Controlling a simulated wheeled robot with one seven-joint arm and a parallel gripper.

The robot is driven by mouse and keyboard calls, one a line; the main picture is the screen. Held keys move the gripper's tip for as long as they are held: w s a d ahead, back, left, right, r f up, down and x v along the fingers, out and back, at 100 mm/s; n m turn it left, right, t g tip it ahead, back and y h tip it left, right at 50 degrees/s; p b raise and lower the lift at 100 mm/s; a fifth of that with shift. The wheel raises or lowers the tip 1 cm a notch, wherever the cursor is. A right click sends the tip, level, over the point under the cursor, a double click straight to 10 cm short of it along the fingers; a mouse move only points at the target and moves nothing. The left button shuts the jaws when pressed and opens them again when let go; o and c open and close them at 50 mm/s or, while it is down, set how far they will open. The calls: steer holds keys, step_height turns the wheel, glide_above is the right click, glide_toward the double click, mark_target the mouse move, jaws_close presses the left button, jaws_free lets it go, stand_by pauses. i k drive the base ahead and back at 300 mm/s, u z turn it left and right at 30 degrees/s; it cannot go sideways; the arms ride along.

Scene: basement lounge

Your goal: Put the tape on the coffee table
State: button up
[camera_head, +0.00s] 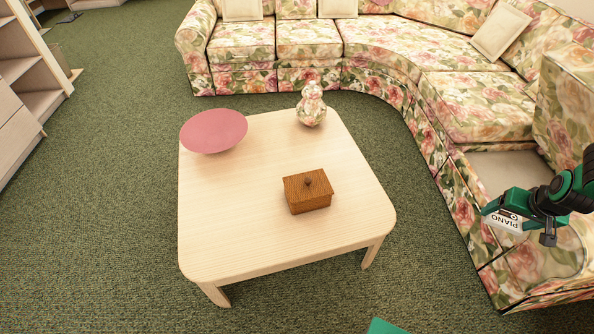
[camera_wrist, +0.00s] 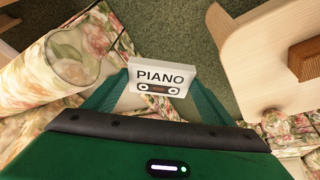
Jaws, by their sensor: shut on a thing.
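The tape is a white cassette (camera_head: 503,221) labelled PIANO. It is held in my green gripper (camera_head: 488,209) at the right of the head view, above the floral sofa's near end. In the wrist view the tape (camera_wrist: 161,77) sits between the two green fingers of my gripper (camera_wrist: 160,90), its label facing the camera. The coffee table (camera_head: 235,245) is pale wood with rounded corners, in the middle of the head view, to the left of my gripper. Its edge also shows at the right of the wrist view (camera_wrist: 245,60). The tape is apart from the table.
On the table stand a pink bowl (camera_head: 214,131), a floral vase (camera_head: 311,104) and a brown wooden box (camera_head: 308,191). The table's front left part is bare. The floral sectional sofa (camera_head: 390,40) curves behind and right of the table. Shelves (camera_head: 30,75) stand at far left.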

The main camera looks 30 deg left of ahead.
mark_target(358, 203)
steer(key=i, duration=1)
